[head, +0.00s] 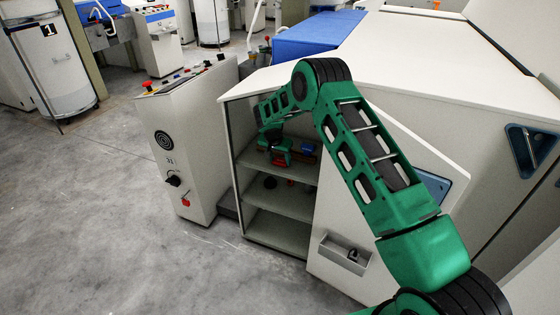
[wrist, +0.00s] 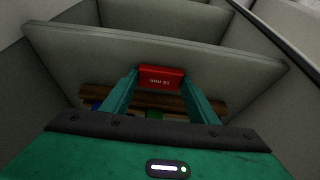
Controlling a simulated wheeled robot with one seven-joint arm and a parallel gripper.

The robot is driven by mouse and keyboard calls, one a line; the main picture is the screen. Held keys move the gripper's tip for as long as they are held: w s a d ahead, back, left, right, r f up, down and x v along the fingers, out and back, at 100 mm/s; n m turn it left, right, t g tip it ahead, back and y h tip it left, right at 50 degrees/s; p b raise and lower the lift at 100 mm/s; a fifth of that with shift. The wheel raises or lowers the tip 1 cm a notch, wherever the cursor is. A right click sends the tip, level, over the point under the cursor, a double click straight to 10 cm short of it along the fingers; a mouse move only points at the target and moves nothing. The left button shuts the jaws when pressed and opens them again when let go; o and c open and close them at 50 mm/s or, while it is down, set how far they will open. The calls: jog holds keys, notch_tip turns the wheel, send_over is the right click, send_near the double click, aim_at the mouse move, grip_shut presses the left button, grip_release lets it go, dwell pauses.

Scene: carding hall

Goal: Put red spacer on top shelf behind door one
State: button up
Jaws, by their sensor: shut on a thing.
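My gripper (wrist: 160,82) is shut on the red spacer (wrist: 160,77), a small red block with pale printing, held between the two fingertips. In the head view my gripper (head: 279,156) reaches through the open front of the pale cabinet, at its upper shelf (head: 295,171). The red spacer (head: 280,160) shows there just below the fingers. I cannot tell whether it touches the shelf. A white door panel (head: 343,235) stands to the right of the opening, behind my arm; no door number is readable.
A blue piece (head: 308,148) and a brown strip (wrist: 130,97) lie close to my gripper. Lower shelves (head: 285,202) hold small dark items near the back. A control pedestal (head: 182,150) stands left of the opening. Open floor (head: 90,220) lies further left.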

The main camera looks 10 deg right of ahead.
jog(key=o, duration=1.1)
jog(key=shift+c, duration=0.2)
jog(key=v, duration=1.2)
